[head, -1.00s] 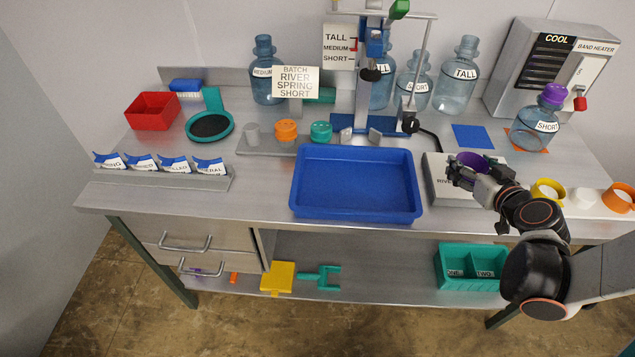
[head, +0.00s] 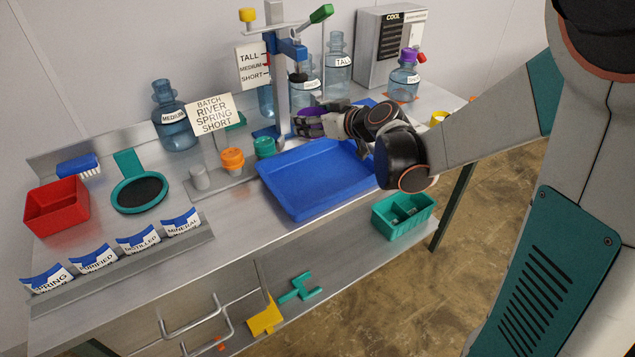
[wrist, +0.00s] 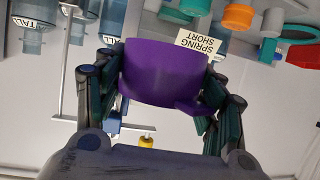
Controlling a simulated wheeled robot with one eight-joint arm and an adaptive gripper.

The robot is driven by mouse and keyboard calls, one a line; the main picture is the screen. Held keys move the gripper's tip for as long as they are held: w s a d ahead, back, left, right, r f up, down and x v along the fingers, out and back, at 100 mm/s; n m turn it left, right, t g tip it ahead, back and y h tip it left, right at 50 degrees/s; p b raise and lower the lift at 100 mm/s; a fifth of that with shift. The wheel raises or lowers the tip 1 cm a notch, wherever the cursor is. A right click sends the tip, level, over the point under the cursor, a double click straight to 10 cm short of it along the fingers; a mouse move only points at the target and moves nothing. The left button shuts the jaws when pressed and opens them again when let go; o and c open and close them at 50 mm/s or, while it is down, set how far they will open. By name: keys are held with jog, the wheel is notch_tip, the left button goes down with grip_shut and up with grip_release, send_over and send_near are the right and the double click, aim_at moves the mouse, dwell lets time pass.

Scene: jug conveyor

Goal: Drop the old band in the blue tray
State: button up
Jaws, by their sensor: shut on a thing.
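The purple band (head: 309,111) is held in my gripper (head: 308,124). In the wrist view the purple band (wrist: 165,70) fills the space between the two fingers, which press on it from either side; its print, if any, is not visible. The blue tray (head: 310,178) lies on the bench and looks empty where it shows. My gripper is up near the tray's far side, in front of the press, and my arm covers the tray's right end. The band looks above the bench; its exact height is unclear.
The blue press (head: 290,75) stands behind the tray, close to my gripper. A batch sign (head: 212,117), an orange cap (head: 232,158) and a teal cap (head: 265,146) stand to the left. Jugs stand behind. A green divided bin (head: 403,214) is below, at right.

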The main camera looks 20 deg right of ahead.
aim_at(312, 180)
jog(key=shift+w+a+r+y, duration=0.25)
jog(key=shift+w+r, duration=0.25)
jog(key=shift+r, duration=0.3)
notch_tip(312, 180, down, 20)
jog(key=b, duration=0.8)
jog(key=shift+r, duration=0.2)
jog(key=shift+f, duration=0.1)
jog(key=o, duration=0.8)
jog(key=shift+o, duration=0.2)
jog(key=p+v, duration=0.3)
jog(key=v, duration=0.9)
